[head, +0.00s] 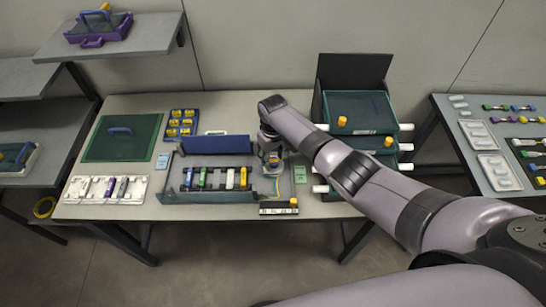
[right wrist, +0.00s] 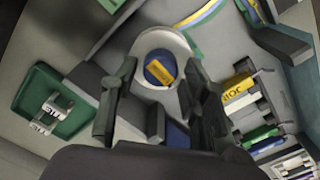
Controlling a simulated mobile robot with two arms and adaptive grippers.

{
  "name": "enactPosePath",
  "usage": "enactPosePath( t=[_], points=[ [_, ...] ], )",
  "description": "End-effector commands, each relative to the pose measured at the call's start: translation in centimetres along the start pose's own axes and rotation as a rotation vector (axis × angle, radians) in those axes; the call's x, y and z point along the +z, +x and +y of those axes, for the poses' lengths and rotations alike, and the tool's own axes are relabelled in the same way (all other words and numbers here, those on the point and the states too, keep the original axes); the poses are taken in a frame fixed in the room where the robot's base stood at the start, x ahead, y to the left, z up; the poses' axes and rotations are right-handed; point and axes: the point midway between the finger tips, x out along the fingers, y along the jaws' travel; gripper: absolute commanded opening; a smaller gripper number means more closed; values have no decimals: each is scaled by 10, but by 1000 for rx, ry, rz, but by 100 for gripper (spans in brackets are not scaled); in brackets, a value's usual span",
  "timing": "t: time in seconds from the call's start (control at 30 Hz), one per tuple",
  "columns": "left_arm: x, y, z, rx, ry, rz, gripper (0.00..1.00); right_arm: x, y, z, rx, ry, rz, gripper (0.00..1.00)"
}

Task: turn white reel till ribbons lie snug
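The white reel (right wrist: 142,43) shows in the right wrist view as a pale round rim around a blue hub (right wrist: 154,72) with a yellow bar (right wrist: 162,72) across it. My right gripper (right wrist: 160,68) points down at the reel, with one finger on each side of the hub and a gap between them. Whether the fingers touch the rim is unclear. Blue, yellow and green ribbons (right wrist: 207,20) curve away from the reel at the upper right. In the head view my right gripper (head: 270,155) largely hides the reel. My left gripper is not in view.
A tray with coloured cassettes (head: 203,179) stands close left of the gripper, and a blue panel (head: 219,144) rises behind it. A small green tray (head: 301,174) is to the right. Teal drawers (head: 357,112) stand farther right. A green mat (head: 122,144) lies at the left.

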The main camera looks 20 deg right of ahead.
Motion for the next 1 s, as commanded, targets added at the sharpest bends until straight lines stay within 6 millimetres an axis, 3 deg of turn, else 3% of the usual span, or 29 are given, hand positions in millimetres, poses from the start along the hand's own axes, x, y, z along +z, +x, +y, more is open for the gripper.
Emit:
enactPosePath(
  t=[0.37,0.53,0.67,1.0],
  points=[
    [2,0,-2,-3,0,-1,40,1,0,0,0,0,-1,50],
    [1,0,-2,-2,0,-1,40,0,-10,0,0,-1,1,50],
    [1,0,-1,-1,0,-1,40,0,-29,1,1,0,2,50],
    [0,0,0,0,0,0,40,-1,-98,0,1,-1,2,50]
  ],
)
